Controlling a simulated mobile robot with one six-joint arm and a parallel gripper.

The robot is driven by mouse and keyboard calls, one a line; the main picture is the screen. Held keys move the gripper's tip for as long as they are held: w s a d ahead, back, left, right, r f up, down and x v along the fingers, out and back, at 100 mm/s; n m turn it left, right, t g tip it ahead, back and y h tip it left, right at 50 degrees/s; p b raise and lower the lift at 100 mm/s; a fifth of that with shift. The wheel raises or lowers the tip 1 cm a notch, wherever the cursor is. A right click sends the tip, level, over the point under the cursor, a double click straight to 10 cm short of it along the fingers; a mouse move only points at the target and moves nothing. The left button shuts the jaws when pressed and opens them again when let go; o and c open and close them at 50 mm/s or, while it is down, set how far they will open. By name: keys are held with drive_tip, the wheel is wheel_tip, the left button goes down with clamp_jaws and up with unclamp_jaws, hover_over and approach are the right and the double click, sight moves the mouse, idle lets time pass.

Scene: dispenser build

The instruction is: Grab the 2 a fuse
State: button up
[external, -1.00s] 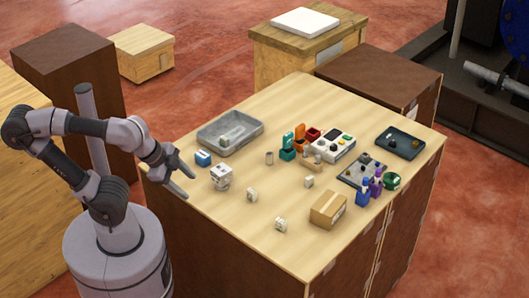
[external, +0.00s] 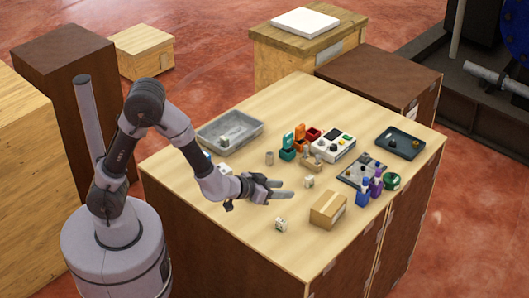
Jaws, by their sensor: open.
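Small white block-like parts that may be fuses stand on the wooden table. One white block (external: 309,182) is just beyond my fingertips, to their right in the picture. Another white block (external: 281,224) stands nearer the front edge. Their markings are too small to read, so I cannot tell which is the 2 A fuse. My gripper (external: 287,189) is open over the middle of the table, its fingers pointing right, with nothing seen between them. My wrist and gripper hide the part of the table where other white pieces stood.
The table (external: 330,258) holds a cardboard box (external: 328,209) right of my gripper. Behind are a grey tray (external: 248,137), teal and orange holders, and a white device (external: 333,147). Blue and purple bottles (external: 370,188) stand at the right. The front left tabletop is clear.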

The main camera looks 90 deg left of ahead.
sight(307, 177)
drive_tip(key=a+f+y, duration=0.1)
drive_tip(key=a, duration=0.1)
drive_tip(key=a+f+n+y, duration=0.1)
drive_tip(key=a+f+g+y, duration=0.1)
drive_tip(key=a, duration=0.1)
drive_tip(key=shift+a+f+n+b, duration=0.3)
drive_tip(key=shift+n, duration=0.1)
drive_tip(key=b+x, duration=0.4)
drive_tip(key=x, duration=1.1)
drive_tip(key=shift+w, duration=0.4)
drive_tip(key=shift+r, duration=0.15)
clamp_jaws()
